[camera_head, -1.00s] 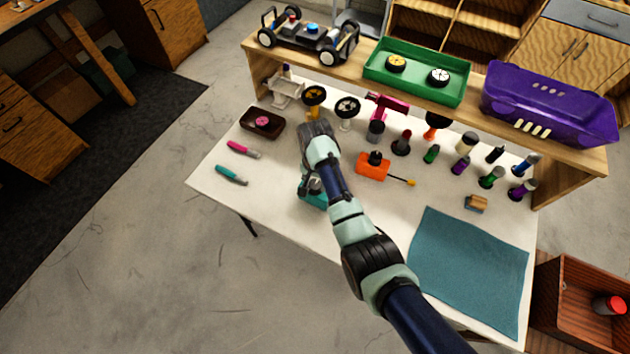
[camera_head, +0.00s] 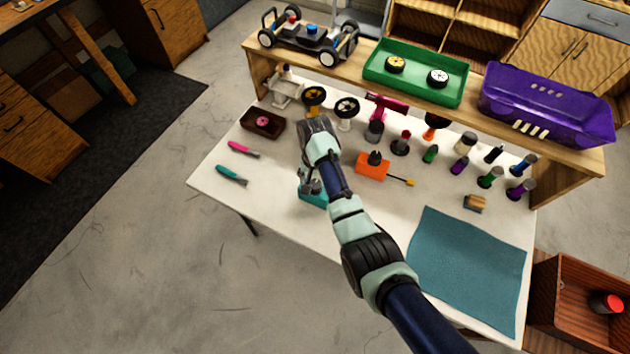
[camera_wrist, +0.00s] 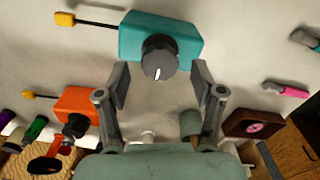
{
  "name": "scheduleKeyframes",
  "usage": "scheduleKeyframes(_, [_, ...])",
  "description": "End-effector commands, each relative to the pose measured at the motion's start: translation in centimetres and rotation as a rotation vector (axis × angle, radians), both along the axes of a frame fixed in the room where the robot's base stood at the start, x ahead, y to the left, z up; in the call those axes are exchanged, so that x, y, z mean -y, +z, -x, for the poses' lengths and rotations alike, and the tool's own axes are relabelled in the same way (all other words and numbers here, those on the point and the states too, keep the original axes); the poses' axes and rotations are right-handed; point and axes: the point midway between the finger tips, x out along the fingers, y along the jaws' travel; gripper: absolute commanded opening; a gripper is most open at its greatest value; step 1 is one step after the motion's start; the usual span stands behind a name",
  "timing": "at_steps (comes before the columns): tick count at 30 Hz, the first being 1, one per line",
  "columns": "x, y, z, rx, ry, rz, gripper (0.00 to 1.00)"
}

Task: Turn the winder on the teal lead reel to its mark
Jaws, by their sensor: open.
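The teal lead reel (camera_wrist: 135,38) lies on the white table; in the head view only part of it (camera_head: 312,197) shows beside my arm. Its round dark winder (camera_wrist: 159,56) faces the wrist camera and has a white line on its face. A cord with a yellow end (camera_wrist: 65,19) runs from the reel's left side in the wrist view. My gripper (camera_wrist: 160,82) is open, its two fingers apart and empty. In that view the winder appears between and just beyond the fingertips. I cannot make out the mark on the reel.
An orange reel (camera_head: 372,166) with a similar dark knob stands to the right of my arm. Several bottles and tools stand along the table's back. A teal mat (camera_head: 470,265) covers the right front. Pink and teal pens (camera_head: 232,175) lie at left.

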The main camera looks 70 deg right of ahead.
Motion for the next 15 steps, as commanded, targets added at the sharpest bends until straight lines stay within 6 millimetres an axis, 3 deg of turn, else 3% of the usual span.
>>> scheduleKeyframes(7, [0.0,4.7,0.0,0.001,0.0,0.002,0.67])
scheduleKeyframes(15, [0.0,5.8,0.0,0.0,0.0,0.0,0.67])
